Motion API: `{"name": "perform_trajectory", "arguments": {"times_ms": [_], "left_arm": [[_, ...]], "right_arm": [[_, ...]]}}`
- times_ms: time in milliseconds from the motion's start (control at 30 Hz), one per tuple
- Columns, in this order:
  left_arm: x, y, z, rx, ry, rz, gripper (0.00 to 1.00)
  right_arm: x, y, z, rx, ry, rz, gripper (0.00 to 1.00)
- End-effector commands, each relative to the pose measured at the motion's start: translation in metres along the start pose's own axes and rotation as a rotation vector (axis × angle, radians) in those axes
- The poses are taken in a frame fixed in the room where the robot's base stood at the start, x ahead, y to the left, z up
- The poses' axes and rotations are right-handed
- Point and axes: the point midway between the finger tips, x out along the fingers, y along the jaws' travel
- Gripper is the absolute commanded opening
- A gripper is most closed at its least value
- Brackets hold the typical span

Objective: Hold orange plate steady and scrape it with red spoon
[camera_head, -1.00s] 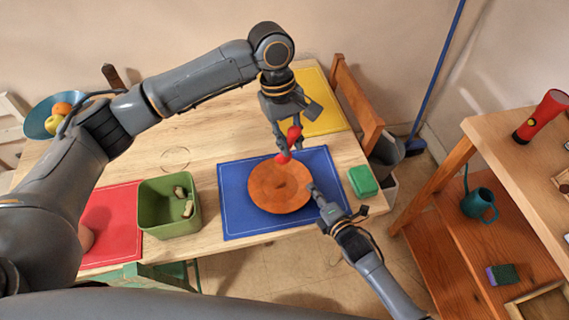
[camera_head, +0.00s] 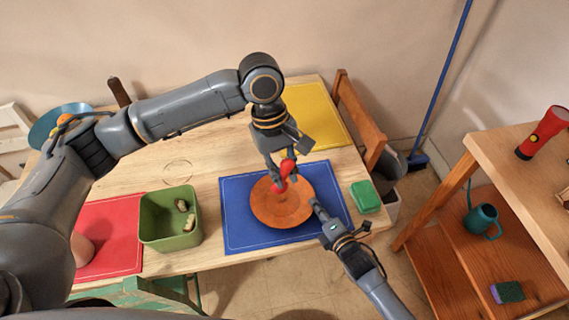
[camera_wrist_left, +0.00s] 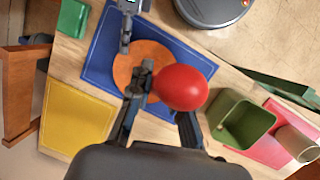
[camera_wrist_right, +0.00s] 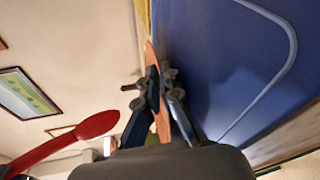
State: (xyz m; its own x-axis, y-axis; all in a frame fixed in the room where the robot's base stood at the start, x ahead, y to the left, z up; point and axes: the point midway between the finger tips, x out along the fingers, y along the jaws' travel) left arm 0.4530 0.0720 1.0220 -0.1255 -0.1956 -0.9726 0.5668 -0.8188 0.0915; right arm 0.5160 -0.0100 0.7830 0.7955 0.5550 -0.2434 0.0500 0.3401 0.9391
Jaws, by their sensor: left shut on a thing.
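The orange plate (camera_head: 283,210) lies on the blue mat (camera_head: 238,222); its edge also shows in the right wrist view (camera_wrist_right: 150,55). My left gripper (camera_head: 281,178) is shut on the red spoon (camera_head: 288,167) and holds it over the plate's upper part. The spoon's bowl looms large in the left wrist view (camera_wrist_left: 181,87). In the right wrist view the spoon (camera_wrist_right: 97,125) appears apart from the plate. My right gripper (camera_head: 316,204) is at the plate's right rim, with the rim between its close fingers (camera_wrist_right: 155,88). The arm and spoon partly hide the plate's top.
A green bin (camera_head: 170,222) with several small scraps stands left of the blue mat, near a red mat (camera_head: 108,235). A green sponge (camera_head: 365,197) lies to the right. A yellow mat (camera_head: 318,112) and a chair (camera_head: 360,120) are at the back. Bare wood lies left of the mats.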

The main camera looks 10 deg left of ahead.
Motion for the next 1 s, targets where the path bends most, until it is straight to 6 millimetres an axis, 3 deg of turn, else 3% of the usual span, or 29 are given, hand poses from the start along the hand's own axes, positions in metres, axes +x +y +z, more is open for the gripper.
{"name": "perform_trajectory", "arguments": {"times_ms": [633, 1000], "left_arm": [[0.001, 0.0, -0.001, -0.001, 0.0, 0.0, 0.0], [0.027, -0.003, -0.006, -0.001, -0.001, -0.002, 0.0]], "right_arm": [[0.0, 0.0, 0.0, 0.0, 0.0, 0.0, 0.0], [0.0, 0.0, 0.0, 0.0, 0.0, 0.0, 0.0]]}}
